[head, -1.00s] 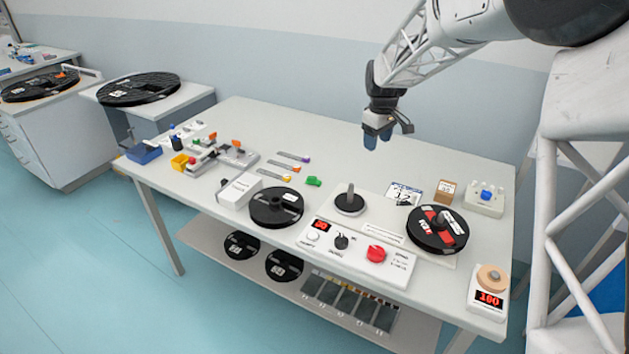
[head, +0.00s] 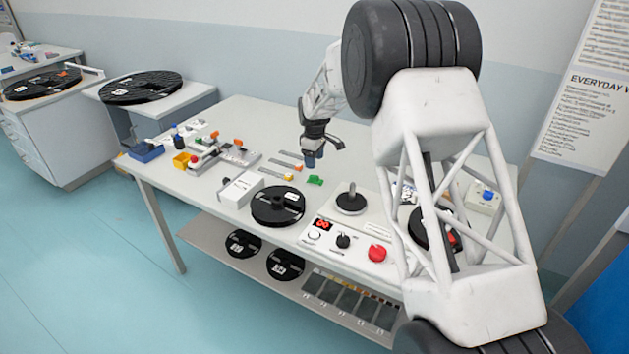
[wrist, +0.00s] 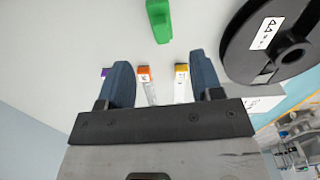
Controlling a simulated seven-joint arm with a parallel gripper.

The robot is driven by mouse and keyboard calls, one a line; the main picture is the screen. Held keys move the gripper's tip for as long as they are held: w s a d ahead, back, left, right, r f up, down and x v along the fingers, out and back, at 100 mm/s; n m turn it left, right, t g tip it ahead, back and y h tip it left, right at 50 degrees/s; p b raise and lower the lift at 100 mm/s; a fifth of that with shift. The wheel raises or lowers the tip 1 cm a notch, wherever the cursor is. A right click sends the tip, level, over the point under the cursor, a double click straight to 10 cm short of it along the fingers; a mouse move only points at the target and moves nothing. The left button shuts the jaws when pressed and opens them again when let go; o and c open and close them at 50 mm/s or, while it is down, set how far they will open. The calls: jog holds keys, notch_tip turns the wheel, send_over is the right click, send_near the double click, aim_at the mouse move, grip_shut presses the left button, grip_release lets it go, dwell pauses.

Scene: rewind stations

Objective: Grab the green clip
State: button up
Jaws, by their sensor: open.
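The green clip (head: 315,180) lies on the white table, just right of the flat strips with coloured ends. In the wrist view the green clip (wrist: 159,20) shows at the top, beyond the fingertips and roughly centred between them, partly cut by the frame edge. My gripper (head: 313,160) is above the table, just behind the clip in the head view. In the wrist view my gripper (wrist: 158,72) has its two blue fingers spread apart with nothing held between them.
Strips with an orange end (wrist: 144,73) and a yellow end (wrist: 181,70) lie below, between the fingers. A black reel (head: 278,206) is in front of the clip. A spindle (head: 350,202) stands to the right, and a white box (head: 241,190) to the left.

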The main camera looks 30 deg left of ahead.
aim_at(314, 176)
jog(key=shift+a+f, duration=0.1)
jog(key=shift+f, duration=0.1)
jog(key=shift+f, duration=1.2)
jog(key=shift+f, duration=0.1)
jog(key=shift+s+d+f, duration=0.1)
jog(key=shift+f, duration=1.15)
jog(key=shift+d+f, duration=0.1)
jog(key=shift+f, duration=1.15)
jog(key=c, duration=1)
jog(key=shift+r, duration=0.15)
